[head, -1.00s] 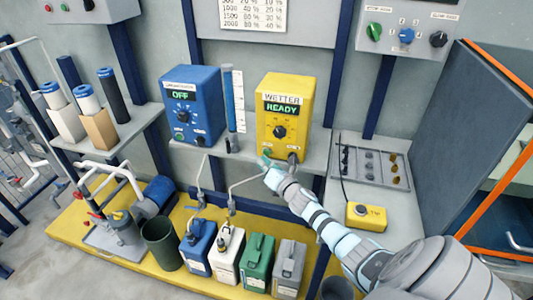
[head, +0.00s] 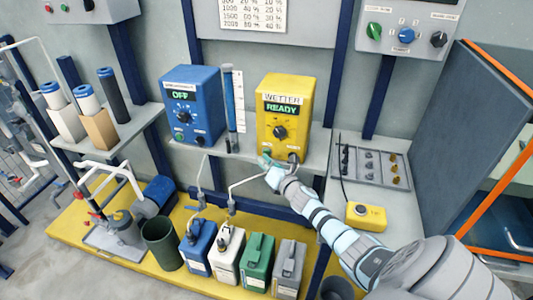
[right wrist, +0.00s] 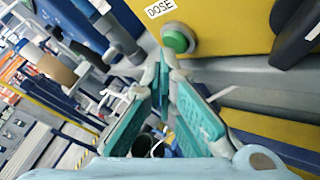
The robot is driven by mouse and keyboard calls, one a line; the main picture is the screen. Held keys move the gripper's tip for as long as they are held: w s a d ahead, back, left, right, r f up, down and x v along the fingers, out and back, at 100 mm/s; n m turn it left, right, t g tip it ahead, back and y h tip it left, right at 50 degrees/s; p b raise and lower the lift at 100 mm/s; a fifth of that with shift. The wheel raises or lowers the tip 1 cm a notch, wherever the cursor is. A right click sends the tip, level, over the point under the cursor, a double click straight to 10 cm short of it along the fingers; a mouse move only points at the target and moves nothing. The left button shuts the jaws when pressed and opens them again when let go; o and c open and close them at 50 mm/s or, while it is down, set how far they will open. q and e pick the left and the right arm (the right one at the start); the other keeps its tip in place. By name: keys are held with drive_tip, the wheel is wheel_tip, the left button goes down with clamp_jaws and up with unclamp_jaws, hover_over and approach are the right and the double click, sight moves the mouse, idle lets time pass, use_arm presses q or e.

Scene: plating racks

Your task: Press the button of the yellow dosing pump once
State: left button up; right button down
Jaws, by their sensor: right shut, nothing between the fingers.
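The yellow dosing pump (head: 284,110) stands on the shelf, labelled WETTER, and its display reads READY. Its green button (right wrist: 178,38) shows in the right wrist view beside a DOSE label. My right gripper (head: 266,162) is at the pump's lower left front corner and covers most of the button in the head view. In the right wrist view the right gripper (right wrist: 165,62) is shut and empty, its tips just below the button. Whether they touch it I cannot tell. My left gripper is not in view.
A blue pump (head: 190,105) reading OFF stands left of the yellow one, with a clear graduated tube (head: 232,100) between them. A tray of small parts (head: 372,163) and a yellow pendant box (head: 366,217) lie to the right. Several canisters (head: 257,262) stand below.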

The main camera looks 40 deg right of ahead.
drive_tip(key=shift+w+d, duration=0.25)
drive_tip(key=shift+d, duration=0.15)
idle(0.5)
drive_tip(key=shift+s+a, duration=0.55)
drive_tip(key=shift+a, duration=0.2)
drive_tip(key=s+a, duration=0.2)
drive_tip(key=a+b, duration=0.1)
drive_tip(key=a, duration=0.1)
drive_tip(key=shift+s+a, duration=0.1)
drive_tip(key=shift+s, duration=0.3)
idle(0.7)
